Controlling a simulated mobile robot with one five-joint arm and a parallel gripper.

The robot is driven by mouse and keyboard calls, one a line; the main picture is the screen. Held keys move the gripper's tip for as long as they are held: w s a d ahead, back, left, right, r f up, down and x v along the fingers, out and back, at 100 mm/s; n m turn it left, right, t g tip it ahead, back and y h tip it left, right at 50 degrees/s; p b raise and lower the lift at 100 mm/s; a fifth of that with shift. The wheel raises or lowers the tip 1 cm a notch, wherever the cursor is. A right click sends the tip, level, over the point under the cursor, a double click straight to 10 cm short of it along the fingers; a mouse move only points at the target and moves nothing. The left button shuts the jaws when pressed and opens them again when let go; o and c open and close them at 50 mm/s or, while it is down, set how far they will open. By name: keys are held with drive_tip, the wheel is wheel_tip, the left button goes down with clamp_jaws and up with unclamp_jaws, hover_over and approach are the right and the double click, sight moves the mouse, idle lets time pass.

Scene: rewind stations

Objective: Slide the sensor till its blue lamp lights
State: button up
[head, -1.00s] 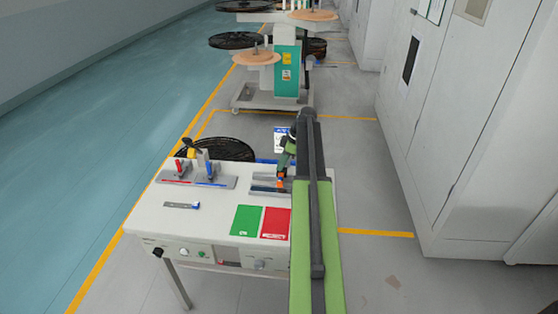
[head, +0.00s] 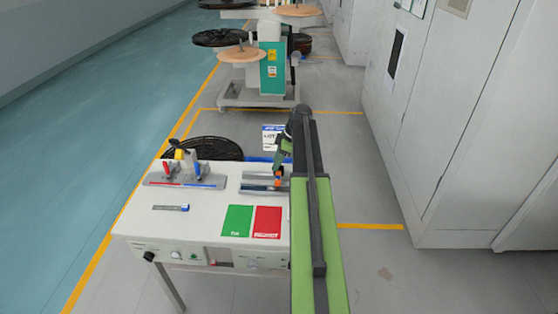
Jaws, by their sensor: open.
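A grey slotted rail fixture (head: 257,188) lies on the white bench top, left of my arm. My gripper (head: 278,180) is over the right end of this fixture, reaching down; it is open. A small orange part shows at its tip, and I cannot tell whether it belongs to the gripper or to the sensor. The sensor itself is too small or hidden to make out, and no lit blue lamp is visible there. Whether the gripper touches anything is unclear.
The bench (head: 140,222) also carries a grey plate with red and blue levers (head: 185,180), a small scale (head: 171,207), a green card (head: 237,220) and a red card (head: 267,221). A black reel (head: 215,148) is behind. White cabinets (head: 455,130) stand right.

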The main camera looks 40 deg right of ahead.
drive_tip(key=p+v, duration=1.6)
drive_tip(key=v, duration=0.1)
drive_tip(key=shift+r, duration=0.2)
